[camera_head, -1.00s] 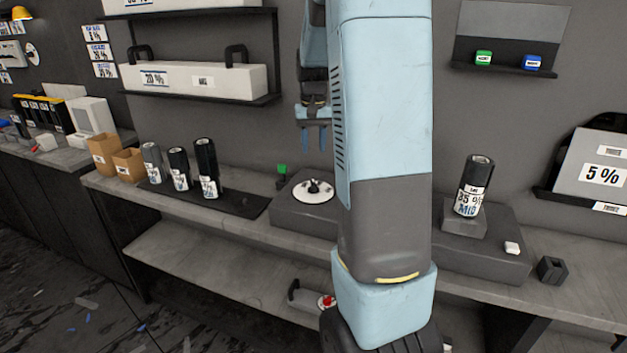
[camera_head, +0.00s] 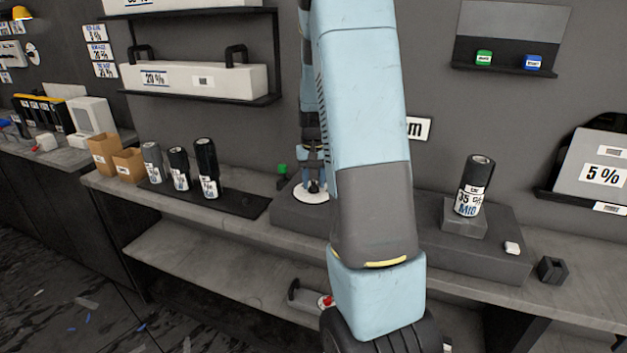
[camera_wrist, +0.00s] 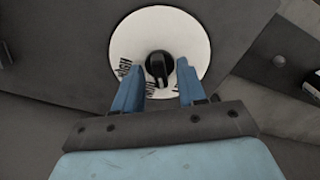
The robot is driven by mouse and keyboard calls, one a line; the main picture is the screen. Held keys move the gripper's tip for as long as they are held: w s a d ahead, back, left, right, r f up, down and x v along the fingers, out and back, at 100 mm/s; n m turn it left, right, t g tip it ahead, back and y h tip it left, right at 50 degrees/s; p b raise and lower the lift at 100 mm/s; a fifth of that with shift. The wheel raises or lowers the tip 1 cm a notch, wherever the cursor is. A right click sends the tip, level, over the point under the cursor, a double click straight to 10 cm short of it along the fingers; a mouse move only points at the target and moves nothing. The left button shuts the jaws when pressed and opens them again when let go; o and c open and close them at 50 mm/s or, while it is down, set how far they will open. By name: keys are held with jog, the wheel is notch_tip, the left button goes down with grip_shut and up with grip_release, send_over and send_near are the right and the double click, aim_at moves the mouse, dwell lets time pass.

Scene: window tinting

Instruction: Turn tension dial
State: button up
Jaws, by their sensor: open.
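The tension dial is a black knob (camera_wrist: 158,68) on a round white plate (camera_wrist: 188,38) with black lettering, seen in the wrist view. In the head view the white plate (camera_head: 303,195) sits on a grey block, partly hidden by my gripper. My gripper (camera_wrist: 158,75) is open, its two blue fingers on either side of the knob, with gaps showing beside it. In the head view my gripper (camera_head: 313,187) points down at the plate. I cannot tell whether the fingers touch the plate.
A black roll labelled 35 % (camera_head: 474,185) stands on the block at right. A white case (camera_head: 200,80) rests on a wall shelf. A dark holder (camera_head: 551,269) sits at the right.

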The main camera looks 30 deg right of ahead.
jog(key=shift+c, duration=0.2)
grip_shut()
dwell(0.4)
jog(key=shift+m, duration=2.8)
jog(key=shift+o, duration=0.2)
grip_release()
jog(key=shift+r, duration=0.15)
